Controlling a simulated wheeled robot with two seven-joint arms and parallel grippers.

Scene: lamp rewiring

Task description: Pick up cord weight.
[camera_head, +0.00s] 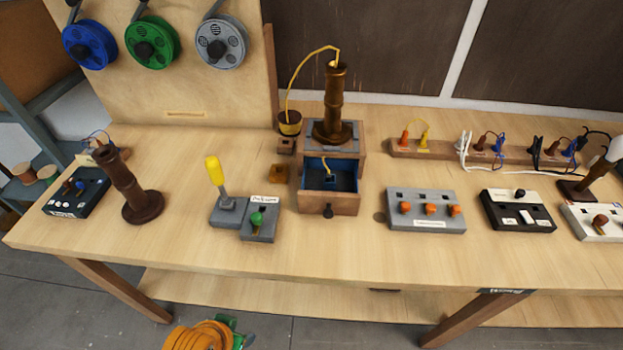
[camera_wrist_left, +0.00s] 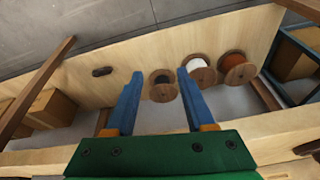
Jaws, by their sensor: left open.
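The task's cord weight appears to be the small dark round cup with a yellow band (camera_head: 290,123), though nothing labels it. It sits at the end of a yellow cord (camera_head: 298,75) that arches from the top of the brass lamp column (camera_head: 333,100). The column stands upright on a wooden box with an open drawer (camera_head: 328,203). My left gripper (camera_wrist_left: 160,75) is open, its blue fingers apart with nothing held between them. In the head view, orange and green parts of my arm show low in front of the table, well away from the cup. My right gripper is out of view.
A brown column (camera_head: 130,185) and a grey switch base with a yellow lever (camera_head: 214,172) stand left of the box. Control boxes (camera_head: 425,212) are on the right. The wrist view shows spools (camera_wrist_left: 200,70). The table's front strip (camera_head: 330,255) is clear.

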